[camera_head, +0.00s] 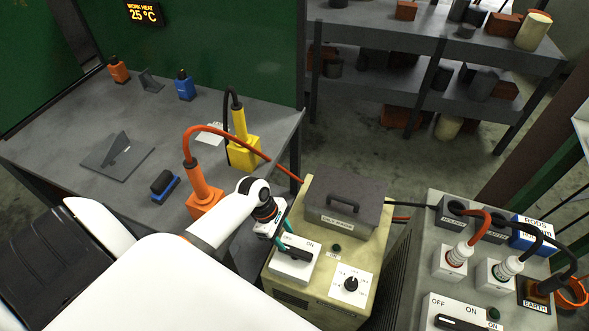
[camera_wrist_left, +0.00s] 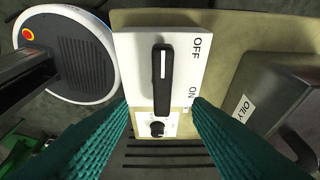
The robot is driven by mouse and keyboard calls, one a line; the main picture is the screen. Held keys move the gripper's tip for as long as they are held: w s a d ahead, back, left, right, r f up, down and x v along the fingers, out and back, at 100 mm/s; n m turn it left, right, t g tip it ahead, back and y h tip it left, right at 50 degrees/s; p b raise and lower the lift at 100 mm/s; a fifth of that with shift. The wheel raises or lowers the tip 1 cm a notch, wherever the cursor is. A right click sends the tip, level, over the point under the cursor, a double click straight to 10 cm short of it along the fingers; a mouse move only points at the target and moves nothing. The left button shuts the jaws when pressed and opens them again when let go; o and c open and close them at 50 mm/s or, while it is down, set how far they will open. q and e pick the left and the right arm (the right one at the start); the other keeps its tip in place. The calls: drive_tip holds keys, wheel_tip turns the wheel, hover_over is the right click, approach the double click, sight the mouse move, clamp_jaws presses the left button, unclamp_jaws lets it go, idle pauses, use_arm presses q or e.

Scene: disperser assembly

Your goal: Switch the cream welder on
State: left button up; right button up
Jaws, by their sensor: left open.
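The cream welder (camera_head: 318,298) stands at the bottom centre of the head view. On its top is a white switch plate (camera_head: 292,270) marked OFF and ON, with a black lever switch. In the left wrist view the lever (camera_wrist_left: 162,90) lies lengthwise, its white mark at the OFF end. My left gripper (camera_head: 282,238) is over the plate. In the left wrist view its teal fingers (camera_wrist_left: 160,104) are apart, either side of the lever's ON end, with nothing held; contact cannot be told. A dark green lamp (camera_head: 336,248) sits beside the plate. My right gripper is out of view.
A grey lidded box (camera_head: 345,205) sits on the welder behind the switch. A dial plate (camera_head: 351,285) is to its right. A grey machine (camera_head: 462,285) with its own OFF/ON switch stands at right. Orange (camera_head: 203,198) and yellow (camera_head: 243,153) cabled tools stand on the left table.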

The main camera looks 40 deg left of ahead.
sight(295, 251)
use_arm(q)
drive_tip(key=b+x, duration=0.1)
drive_tip(key=x, duration=0.6)
drive_tip(key=shift+w+d+f, duration=0.15)
drive_tip(key=shift+w+f, duration=0.05)
drive_tip(key=shift+f, duration=0.15)
drive_tip(key=shift+c, duration=0.5)
drive_tip(key=c, duration=0.9)
